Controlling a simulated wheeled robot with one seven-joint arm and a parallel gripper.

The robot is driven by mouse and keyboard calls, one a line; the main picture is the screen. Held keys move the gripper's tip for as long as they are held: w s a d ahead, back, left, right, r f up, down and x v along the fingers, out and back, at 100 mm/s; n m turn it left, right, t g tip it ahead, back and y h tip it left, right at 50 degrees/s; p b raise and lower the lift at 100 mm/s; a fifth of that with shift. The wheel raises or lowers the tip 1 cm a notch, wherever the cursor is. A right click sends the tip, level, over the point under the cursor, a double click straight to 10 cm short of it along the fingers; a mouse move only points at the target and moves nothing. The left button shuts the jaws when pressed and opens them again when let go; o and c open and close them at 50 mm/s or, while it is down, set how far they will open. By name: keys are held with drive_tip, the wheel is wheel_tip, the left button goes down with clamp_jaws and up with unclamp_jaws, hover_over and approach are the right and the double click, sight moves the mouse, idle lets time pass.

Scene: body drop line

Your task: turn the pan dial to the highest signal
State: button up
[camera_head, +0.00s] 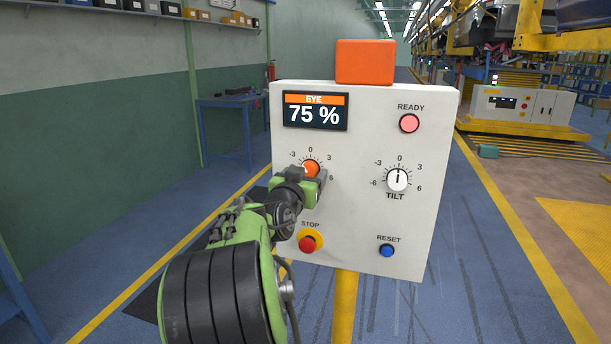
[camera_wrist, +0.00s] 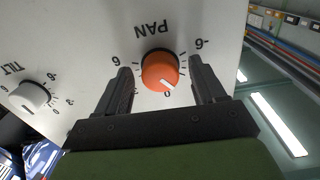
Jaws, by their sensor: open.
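The orange pan dial (camera_wrist: 160,70) sits on the white panel between my gripper's two fingers. Its white mark points close to the 0 in the wrist view. In the head view the dial (camera_head: 311,167) is partly hidden by my gripper (camera_head: 312,184). My gripper is open around the dial in the wrist view (camera_wrist: 160,66), with a visible gap on each side. The display (camera_head: 315,112) reads "EYE 75 %". The ready lamp (camera_head: 409,123) is pale red.
The white tilt dial (camera_head: 397,180) is to the right, its mark near 0. Below are the red stop button (camera_head: 308,243), close to my wrist, and the blue reset button (camera_head: 387,250). An orange box (camera_head: 365,62) tops the panel (camera_head: 350,225). A blue bench (camera_head: 228,104) stands behind, left.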

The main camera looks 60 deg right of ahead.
drive_tip(key=c, duration=1.1)
drive_tip(key=shift+o, duration=0.2)
drive_tip(key=shift+n+b, duration=0.3)
drive_tip(key=shift+n, duration=1.6)
drive_tip(key=o, duration=1.1)
drive_tip(key=shift+c, duration=0.2)
drive_tip(key=s+a, duration=0.2)
drive_tip(key=a, duration=1.3)
drive_tip(key=shift+s+a, duration=0.25)
drive_tip(key=shift+a, duration=0.05)
